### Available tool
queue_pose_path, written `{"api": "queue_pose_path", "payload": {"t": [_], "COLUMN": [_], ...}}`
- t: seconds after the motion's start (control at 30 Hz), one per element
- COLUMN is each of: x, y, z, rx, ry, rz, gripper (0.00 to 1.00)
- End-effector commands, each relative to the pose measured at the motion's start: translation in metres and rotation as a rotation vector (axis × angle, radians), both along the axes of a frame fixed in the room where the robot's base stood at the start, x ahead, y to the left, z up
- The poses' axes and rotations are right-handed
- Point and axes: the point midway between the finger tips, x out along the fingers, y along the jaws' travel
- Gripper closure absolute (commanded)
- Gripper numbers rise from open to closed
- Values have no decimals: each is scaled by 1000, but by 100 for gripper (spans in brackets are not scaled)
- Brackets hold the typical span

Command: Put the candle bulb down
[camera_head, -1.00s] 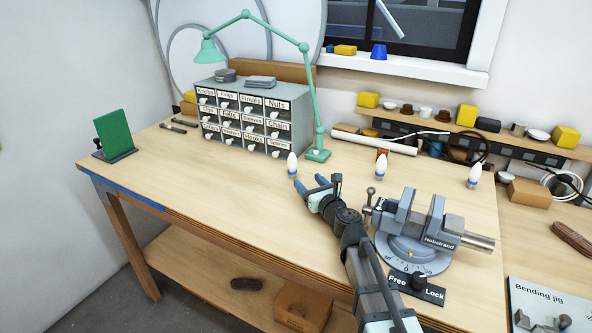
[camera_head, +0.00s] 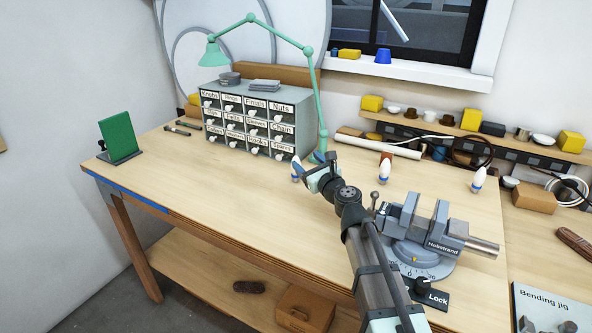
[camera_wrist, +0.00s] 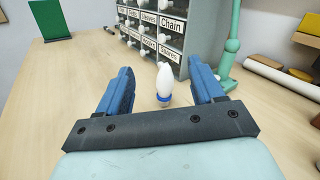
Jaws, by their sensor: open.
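A white candle bulb with a blue band (camera_head: 296,171) stands upright on the bench in front of the drawer cabinet, partly covered by my gripper (camera_head: 312,170) in the head view. In the wrist view the same bulb (camera_wrist: 164,80) stands upright, seen in the gap between the two blue fingers of my gripper (camera_wrist: 163,74). The fingers are apart and I see no contact with the bulb. Two similar bulbs stand farther right, a middle one (camera_head: 385,174) and a right one (camera_head: 478,180).
The labelled drawer cabinet (camera_head: 255,120) and green lamp (camera_head: 318,105) stand just behind the bulb. A grey vise (camera_head: 425,235) stands to the right of my arm. The left part of the bench (camera_head: 200,180) is mostly clear; a green panel (camera_head: 118,136) stands at its far left.

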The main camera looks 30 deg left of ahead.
Motion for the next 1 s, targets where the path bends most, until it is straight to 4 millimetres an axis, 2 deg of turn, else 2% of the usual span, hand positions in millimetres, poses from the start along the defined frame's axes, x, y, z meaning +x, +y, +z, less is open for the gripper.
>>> {"api": "queue_pose_path", "payload": {"t": [0.27,0.37,0.6,0.8,1.0], "x": [1,2,6,7,6], "y": [8,7,-5,-12,-12], "z": [9,3,-30,-44,-47], "rx": [-169,-242,-364,-349,-276], "ry": [-85,-73,64,219,341], "rz": [23,26,-12,-56,-75], "gripper": [33,33,33,33,33]}}
